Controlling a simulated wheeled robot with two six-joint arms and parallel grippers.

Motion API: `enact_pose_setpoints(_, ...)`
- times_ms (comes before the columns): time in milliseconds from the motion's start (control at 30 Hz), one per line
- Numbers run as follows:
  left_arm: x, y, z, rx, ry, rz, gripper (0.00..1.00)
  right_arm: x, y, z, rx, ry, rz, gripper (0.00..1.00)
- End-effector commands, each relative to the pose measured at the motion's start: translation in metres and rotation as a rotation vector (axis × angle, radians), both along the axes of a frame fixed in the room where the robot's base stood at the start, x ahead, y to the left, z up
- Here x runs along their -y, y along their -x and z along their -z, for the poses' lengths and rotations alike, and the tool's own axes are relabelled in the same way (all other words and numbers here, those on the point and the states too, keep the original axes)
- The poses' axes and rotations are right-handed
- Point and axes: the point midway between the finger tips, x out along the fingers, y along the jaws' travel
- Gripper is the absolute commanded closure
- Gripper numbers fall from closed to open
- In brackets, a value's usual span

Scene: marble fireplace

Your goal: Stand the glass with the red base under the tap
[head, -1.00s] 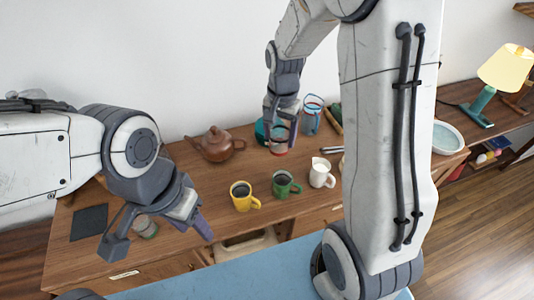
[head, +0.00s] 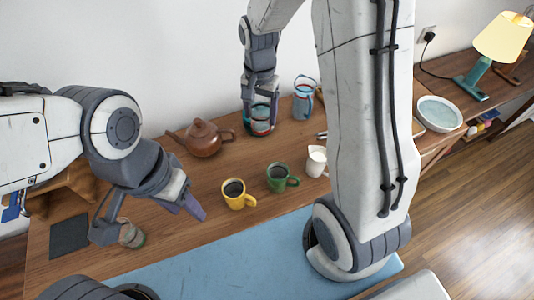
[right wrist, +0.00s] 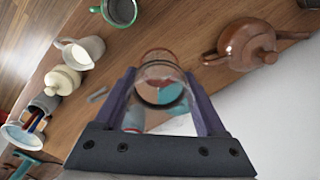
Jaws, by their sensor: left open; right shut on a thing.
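My right gripper (head: 260,100) is shut on the clear glass with the red base (head: 261,127), on the wooden table right of the teapot. In the right wrist view the glass (right wrist: 160,72) stands between the two fingers, its round rim facing the camera. Whether its base touches the table I cannot tell. A teal thing (head: 247,117) is partly hidden behind the glass and gripper; I cannot make out a tap on it. My left gripper (head: 150,218) is open and empty above the table's front left, near another clear glass with a greenish base (head: 132,236).
A brown teapot (head: 203,139) is left of the held glass. A blue-rimmed jar (head: 304,98) stands to its right. A yellow mug (head: 235,194), green mug (head: 279,178) and white jug (head: 316,161) are nearer. A dark mat (head: 69,236) lies front left.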

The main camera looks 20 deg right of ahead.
Motion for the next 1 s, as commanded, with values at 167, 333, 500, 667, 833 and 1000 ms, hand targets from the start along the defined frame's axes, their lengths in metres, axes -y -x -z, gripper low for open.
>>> enact_pose_setpoints(167, 0.000, 0.000, 0.032, 0.000, 0.000, 0.001, 0.50, 0.001, 0.000, 0.032, 0.000, 0.000, 0.001, 0.96)
enact_pose_setpoints(333, 0.000, 0.000, 0.058, 0.000, 0.000, 0.001, 0.50, 0.002, 0.000, 0.058, 0.000, 0.000, 0.002, 0.96)
enact_pose_setpoints(500, 0.000, 0.000, 0.068, 0.000, 0.000, 0.002, 0.50, 0.003, 0.001, 0.071, -0.001, 0.000, 0.004, 0.96)
enact_pose_setpoints(667, 0.000, 0.000, 0.065, 0.000, 0.000, 0.002, 0.50, 0.003, 0.003, 0.095, -0.007, 0.000, 0.005, 0.96)
enact_pose_setpoints(833, 0.000, 0.000, 0.063, 0.000, 0.000, 0.002, 0.50, 0.003, 0.002, 0.123, -0.004, 0.000, 0.004, 0.96)
enact_pose_setpoints(1000, 0.000, 0.000, 0.063, 0.000, 0.000, 0.002, 0.50, 0.003, 0.002, 0.139, -0.004, 0.000, 0.004, 0.96)
